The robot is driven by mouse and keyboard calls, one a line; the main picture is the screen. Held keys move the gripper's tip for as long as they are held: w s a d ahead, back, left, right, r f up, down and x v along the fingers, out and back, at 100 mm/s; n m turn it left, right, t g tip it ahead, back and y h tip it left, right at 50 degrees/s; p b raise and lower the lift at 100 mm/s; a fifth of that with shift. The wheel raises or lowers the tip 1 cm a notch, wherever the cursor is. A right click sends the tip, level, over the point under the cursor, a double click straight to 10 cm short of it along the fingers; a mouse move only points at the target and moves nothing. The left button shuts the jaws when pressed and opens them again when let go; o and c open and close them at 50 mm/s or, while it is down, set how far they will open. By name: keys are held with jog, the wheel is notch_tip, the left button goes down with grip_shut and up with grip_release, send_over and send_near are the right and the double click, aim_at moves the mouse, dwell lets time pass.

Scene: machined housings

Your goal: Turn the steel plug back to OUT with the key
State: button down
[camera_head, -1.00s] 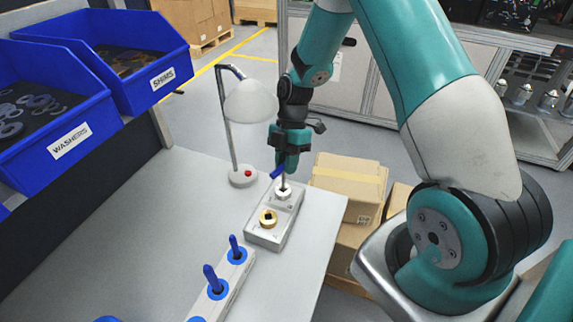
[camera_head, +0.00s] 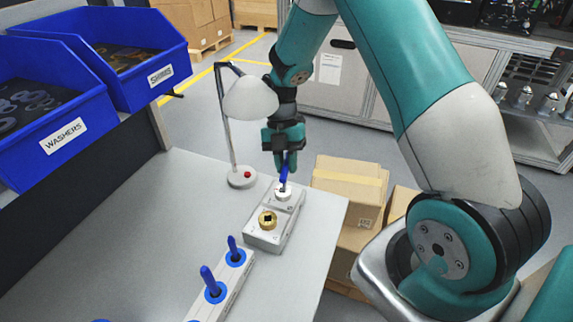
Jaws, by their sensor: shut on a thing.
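The machined housing (camera_head: 264,237) lies on the bench near its right edge. It bears a brass plug (camera_head: 267,220) at the front and a steel plug (camera_head: 283,193) at the back. My gripper (camera_head: 285,158) is above the steel plug, shut on a blue-handled key (camera_head: 284,172). The key's handle stands nearly upright in this view, and its lower end meets the top of the steel plug. How deep the key sits, and any OUT mark, are too small to tell.
A key rack (camera_head: 224,287) with blue-handled keys stands at the front. A lamp (camera_head: 243,178) stands close to the left of the housing and my gripper. Blue bins (camera_head: 100,60) are at the left. Cardboard boxes (camera_head: 348,190) stand beyond the bench's right edge. The bench's left middle is clear.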

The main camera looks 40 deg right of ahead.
jog(key=shift+s+f, duration=0.15)
jog(key=shift+s, duration=0.05)
jog(key=shift+n+g+h, duration=0.3)
jog(key=shift+n+h, duration=0.3)
jog(key=shift+n, duration=0.8)
jog(key=shift+n+h+p, duration=0.5)
jog(key=shift+n, duration=1)
jog(key=c, duration=0.9)
grip_release()
jog(key=shift+w, duration=0.1)
jog(key=b+v, duration=0.2)
jog(key=v, duration=1.5)
jog(key=shift+a+r, duration=0.15)
jog(key=shift+r, duration=0.2)
